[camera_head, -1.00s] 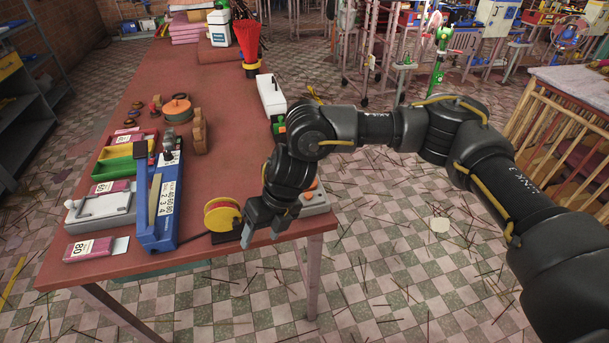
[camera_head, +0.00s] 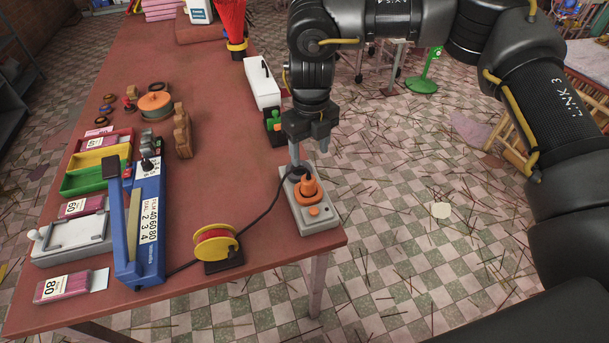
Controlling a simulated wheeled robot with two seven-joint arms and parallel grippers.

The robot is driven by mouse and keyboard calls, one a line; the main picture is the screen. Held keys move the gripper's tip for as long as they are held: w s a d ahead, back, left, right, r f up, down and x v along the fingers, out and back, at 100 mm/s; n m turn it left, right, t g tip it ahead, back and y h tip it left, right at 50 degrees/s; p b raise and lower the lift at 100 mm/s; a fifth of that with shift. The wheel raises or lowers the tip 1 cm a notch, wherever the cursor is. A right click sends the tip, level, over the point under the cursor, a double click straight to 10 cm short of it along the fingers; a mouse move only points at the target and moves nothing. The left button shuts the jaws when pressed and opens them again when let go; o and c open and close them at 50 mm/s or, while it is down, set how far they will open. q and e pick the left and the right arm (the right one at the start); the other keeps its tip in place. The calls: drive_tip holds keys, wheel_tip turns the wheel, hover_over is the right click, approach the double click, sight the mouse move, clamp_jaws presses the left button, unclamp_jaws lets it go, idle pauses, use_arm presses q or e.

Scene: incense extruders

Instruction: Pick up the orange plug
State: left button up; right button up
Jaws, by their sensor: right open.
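The orange plug (camera_head: 308,188) stands upright on a light grey box (camera_head: 318,219) near the table's front right corner. The box also has a flat orange button in front of the plug. My right gripper (camera_head: 309,158) is open and points down, just behind and above the plug. I cannot tell whether a fingertip touches the box. My left gripper is not in view.
A black cable (camera_head: 262,213) runs from the grey box past a yellow and red reel (camera_head: 216,245) to a blue machine (camera_head: 145,224). A white box (camera_head: 262,84) and a small green item (camera_head: 273,122) stand behind the gripper. The table's middle (camera_head: 215,170) is clear.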

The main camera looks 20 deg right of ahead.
sight(309, 178)
drive_tip(key=shift+f, duration=0.2)
drive_tip(key=f, duration=0.3)
drive_tip(key=f+p, duration=0.1)
drive_tip(key=shift+s+a+f, duration=0.2)
drive_tip(key=shift+a, duration=0.05)
drive_tip(key=shift+w+f, duration=0.1)
drive_tip(key=shift+f, duration=0.3)
drive_tip(key=shift+d+f+p, duration=0.1)
drive_tip(key=shift+f+p, duration=0.25)
drive_tip(key=shift+p, duration=0.25)
wheel_tip(309, 178, down, 4)
drive_tip(key=shift+r+p, duration=0.15)
drive_tip(key=shift+p, duration=0.6)
drive_tip(key=shift+f, duration=0.35)
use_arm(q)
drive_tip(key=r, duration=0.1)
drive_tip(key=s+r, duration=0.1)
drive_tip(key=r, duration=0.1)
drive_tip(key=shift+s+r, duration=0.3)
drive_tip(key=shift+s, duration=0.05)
